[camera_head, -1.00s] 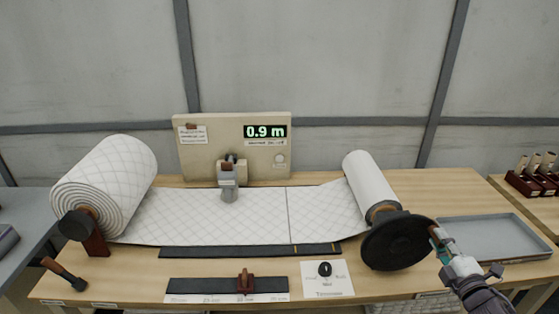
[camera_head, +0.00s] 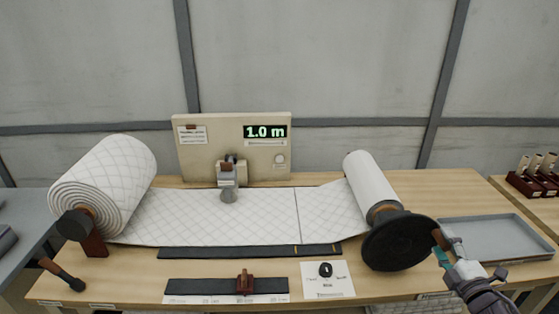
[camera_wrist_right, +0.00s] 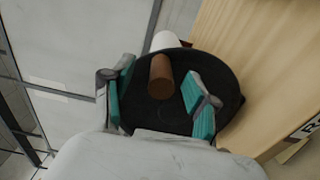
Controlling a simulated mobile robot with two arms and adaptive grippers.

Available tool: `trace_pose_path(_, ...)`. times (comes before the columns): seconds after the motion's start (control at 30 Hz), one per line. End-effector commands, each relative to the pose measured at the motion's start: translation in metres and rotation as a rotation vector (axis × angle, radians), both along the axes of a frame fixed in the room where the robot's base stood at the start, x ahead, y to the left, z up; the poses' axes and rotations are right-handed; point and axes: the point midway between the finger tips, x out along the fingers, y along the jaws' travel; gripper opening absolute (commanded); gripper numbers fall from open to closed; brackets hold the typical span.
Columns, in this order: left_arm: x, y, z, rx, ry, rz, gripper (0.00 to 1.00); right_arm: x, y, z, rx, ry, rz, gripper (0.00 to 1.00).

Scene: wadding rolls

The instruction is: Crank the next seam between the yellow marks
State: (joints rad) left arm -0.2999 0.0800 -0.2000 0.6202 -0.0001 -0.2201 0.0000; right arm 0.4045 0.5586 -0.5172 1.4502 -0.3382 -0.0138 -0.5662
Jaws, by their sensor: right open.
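The white quilted wadding (camera_head: 225,215) runs flat from the large roll (camera_head: 105,185) at left to the smaller take-up roll (camera_head: 369,180) at right. A dark seam line (camera_head: 298,215) crosses it, its lower end close to the left yellow mark (camera_head: 297,250) on the black strip. The right yellow mark (camera_head: 333,248) lies further right. The black crank disc (camera_head: 385,245) carries a brown handle (camera_wrist_right: 160,75). My right gripper (camera_wrist_right: 157,92) is open, its teal-padded fingers on either side of the handle. The display (camera_head: 265,132) reads 1.0 m. My left gripper is not in view.
A grey empty tray (camera_head: 495,240) lies right of the crank. A black rail with a brown slider (camera_head: 245,283) and a printed card (camera_head: 328,280) lie at the front. A brown-handled lever (camera_head: 62,274) is at front left. A clamp-like device (camera_head: 228,180) stands behind the wadding.

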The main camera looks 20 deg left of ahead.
Motion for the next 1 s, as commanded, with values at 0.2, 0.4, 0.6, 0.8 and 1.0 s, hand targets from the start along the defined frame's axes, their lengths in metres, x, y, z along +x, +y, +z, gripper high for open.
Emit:
trace_pose_path(0.2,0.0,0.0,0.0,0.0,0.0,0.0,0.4,0.0,0.0,0.001,0.0,-0.001,0.0,0.58)
trace_pose_path(0.4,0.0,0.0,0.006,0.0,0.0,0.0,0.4,-0.015,-0.005,0.001,0.0,0.001,0.0,0.58)
trace_pose_path(0.6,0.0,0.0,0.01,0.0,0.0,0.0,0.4,-0.034,-0.013,0.001,0.001,0.001,-0.001,0.58)
trace_pose_path(0.8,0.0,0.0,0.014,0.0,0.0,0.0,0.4,-0.053,-0.019,0.0,0.001,0.001,0.0,0.58)
trace_pose_path(1.0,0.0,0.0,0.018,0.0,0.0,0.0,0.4,-0.072,-0.026,0.001,-0.001,0.001,0.001,0.58)
